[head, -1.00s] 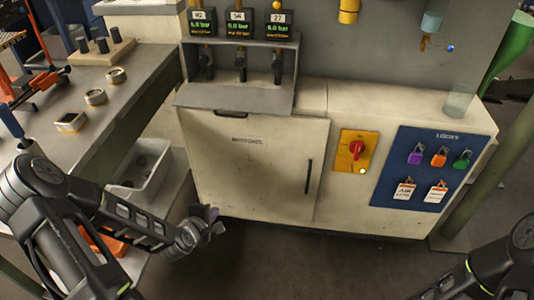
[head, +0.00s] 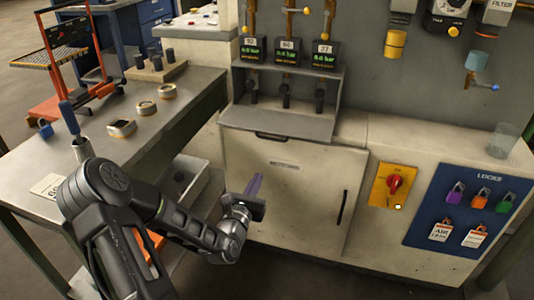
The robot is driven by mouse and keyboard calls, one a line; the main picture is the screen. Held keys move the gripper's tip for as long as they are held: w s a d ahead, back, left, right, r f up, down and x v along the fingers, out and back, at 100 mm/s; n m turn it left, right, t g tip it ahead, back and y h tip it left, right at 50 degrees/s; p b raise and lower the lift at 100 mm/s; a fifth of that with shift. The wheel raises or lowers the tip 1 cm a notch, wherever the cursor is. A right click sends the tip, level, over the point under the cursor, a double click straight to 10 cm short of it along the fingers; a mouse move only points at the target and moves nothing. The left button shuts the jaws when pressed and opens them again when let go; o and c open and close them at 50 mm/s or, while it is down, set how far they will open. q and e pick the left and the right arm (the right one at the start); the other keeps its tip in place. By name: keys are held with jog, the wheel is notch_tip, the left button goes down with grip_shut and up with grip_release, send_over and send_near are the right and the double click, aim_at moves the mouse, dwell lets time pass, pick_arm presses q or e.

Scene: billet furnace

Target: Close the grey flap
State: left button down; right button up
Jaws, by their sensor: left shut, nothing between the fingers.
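The grey flap (head: 278,122) is hinged at the lower front of the valve box on the pale cabinet. It hangs outward and slopes down, so the box front is open. Three dark valve handles (head: 286,95) stand behind it, below gauges with green readouts. My left gripper (head: 254,187) is shut and empty, with purplish fingers pointing up. My right gripper is out of view.
A metal bench (head: 185,88) with rings and a peg block is at left, a grey bin (head: 185,180) below it. The cabinet door (head: 290,190) is shut. A red switch (head: 393,184) and a blue padlock board (head: 425,235) are at right.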

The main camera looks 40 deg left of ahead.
aim_at(276, 127)
pick_arm(q)
jog(key=shift+w, duration=0.1)
jog(key=w+a+r, duration=0.1)
jog(key=w, duration=0.2)
jog(key=w+a+r+b, duration=0.1)
jog(key=w, duration=0.2)
jog(key=w+a+r, duration=0.1)
jog(key=w+r, duration=0.1)
jog(key=w, duration=0.2)
jog(key=shift+a+b, duration=0.25)
jog(key=shift+b, duration=0.1)
jog(key=shift+r, duration=0.1)
